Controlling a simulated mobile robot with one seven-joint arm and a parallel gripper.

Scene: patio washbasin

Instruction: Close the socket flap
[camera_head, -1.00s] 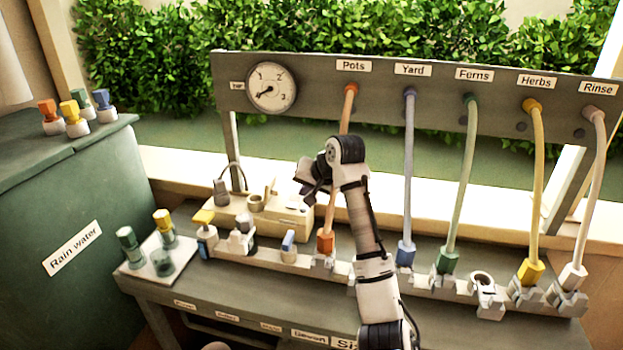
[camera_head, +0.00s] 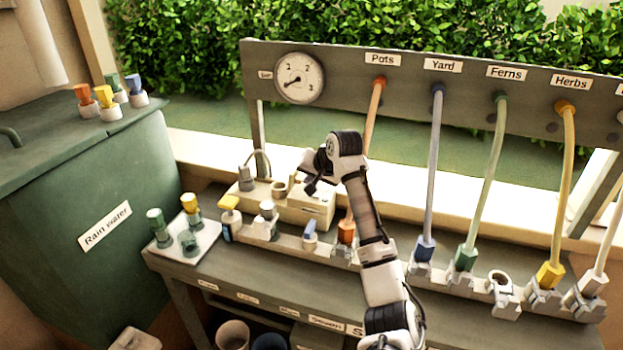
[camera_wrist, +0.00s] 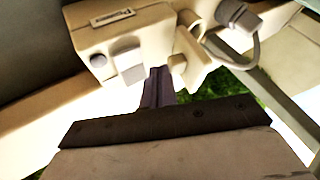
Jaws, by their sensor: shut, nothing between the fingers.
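A cream socket box (camera_head: 318,208) stands at the back of the bench, left of the orange hose. In the head view my gripper hides the flap area. My gripper (camera_head: 312,186) is shut and empty, just above the box. In the wrist view its dark fingers (camera_wrist: 157,88) point at the box, beside the tab; contact is unclear.
A grey plug (camera_head: 246,178) with a looped cable stands left of the box. A row of hose connectors, including an orange one (camera_head: 346,231), lies in front and right. A white tray (camera_head: 208,238) with bottles is at the bench's left end.

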